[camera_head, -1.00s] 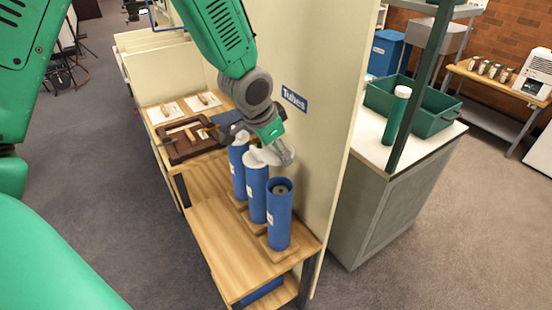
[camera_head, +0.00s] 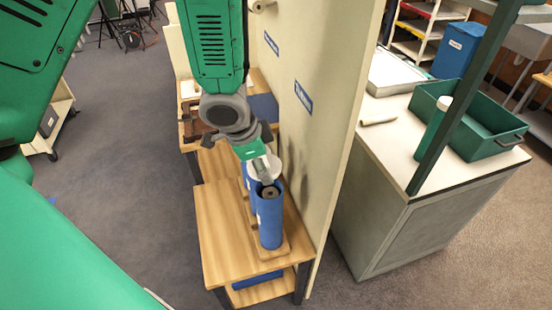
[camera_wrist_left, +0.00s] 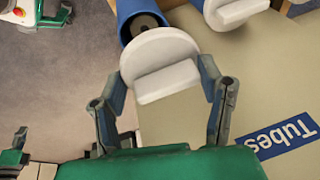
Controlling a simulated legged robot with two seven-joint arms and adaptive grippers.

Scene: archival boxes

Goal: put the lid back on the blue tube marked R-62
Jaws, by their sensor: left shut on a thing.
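My left gripper (camera_head: 262,158) is shut on a white lid (camera_head: 264,170). In the left wrist view the lid (camera_wrist_left: 160,58) sits between the two fingers (camera_wrist_left: 163,85). An open blue tube (camera_head: 270,225) stands upright on a wooden base at the front of its row, with something dark and round inside its mouth. The lid is held just above and behind that mouth; contact cannot be told. The open tube (camera_wrist_left: 128,10) also shows beside the lid in the wrist view. Its marking is not readable. Another blue tube (camera_wrist_left: 200,4) has a white lid on. My right gripper is not in view.
The tubes stand on a wooden shelf (camera_head: 218,238) against a cream partition (camera_head: 325,120) with a "Tubes" sign (camera_head: 303,97). The shelf's front left is clear.

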